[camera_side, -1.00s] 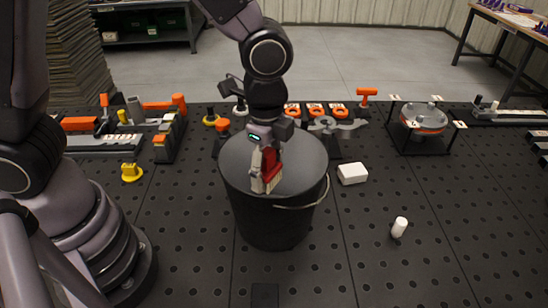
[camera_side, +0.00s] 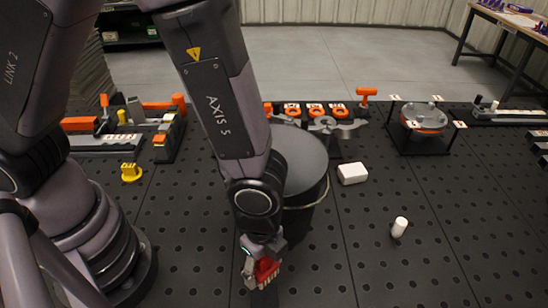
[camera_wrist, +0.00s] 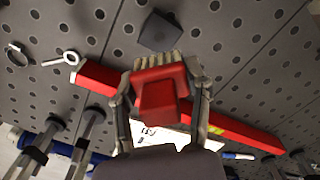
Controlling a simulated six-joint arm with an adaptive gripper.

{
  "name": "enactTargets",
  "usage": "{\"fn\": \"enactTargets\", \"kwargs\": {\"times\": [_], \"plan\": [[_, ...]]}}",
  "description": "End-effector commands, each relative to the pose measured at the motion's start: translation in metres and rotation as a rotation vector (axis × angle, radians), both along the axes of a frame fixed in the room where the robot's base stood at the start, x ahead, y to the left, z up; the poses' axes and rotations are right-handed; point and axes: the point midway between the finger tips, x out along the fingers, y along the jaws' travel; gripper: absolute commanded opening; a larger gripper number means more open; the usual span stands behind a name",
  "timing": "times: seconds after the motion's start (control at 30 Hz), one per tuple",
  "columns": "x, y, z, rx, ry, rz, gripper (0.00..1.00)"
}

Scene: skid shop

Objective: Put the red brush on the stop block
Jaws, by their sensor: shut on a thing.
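The red brush (camera_side: 267,268) with pale bristles is held between the fingers of my gripper (camera_side: 260,274), near the front edge of the side view. In the wrist view the red handle (camera_wrist: 160,97) sits between both fingers, its bristles (camera_wrist: 157,61) pointing toward the top. The stop block (camera_wrist: 160,31) is a small dark block on the perforated table, just beyond the bristles, with bare top. In the side view the stop block (camera_side: 265,298) is mostly hidden below the brush. I cannot tell the height between them.
A black lidded bucket (camera_side: 306,165) stands behind my gripper. A white box (camera_side: 352,173) and white cylinder (camera_side: 399,227) are to the right.

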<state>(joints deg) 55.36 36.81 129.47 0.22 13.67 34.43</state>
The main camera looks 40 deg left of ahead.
Motion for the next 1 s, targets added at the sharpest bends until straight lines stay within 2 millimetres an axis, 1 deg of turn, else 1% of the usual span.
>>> {"fn": "enactTargets", "kwargs": {"times": [0.03,0.1,0.2,0.37,0.5,0.6,0.93,0.97,1.0], "plan": [[-0.001,0.001,-0.010,0.005,0.004,0.000,0.10],[-0.001,0.001,-0.024,0.005,0.004,0.000,0.10],[0.000,0.001,-0.038,0.004,0.003,0.000,0.10],[0.000,0.001,-0.056,0.002,0.002,0.000,0.10],[0.000,0.001,-0.076,0.002,0.002,0.001,0.10],[0.000,0.001,-0.082,0.000,0.001,0.001,0.10],[0.000,0.001,-0.084,0.000,0.001,0.000,0.10],[0.000,0.001,-0.084,0.000,0.001,0.000,0.49],[0.000,0.001,-0.084,0.000,0.001,0.000,0.54]]}}
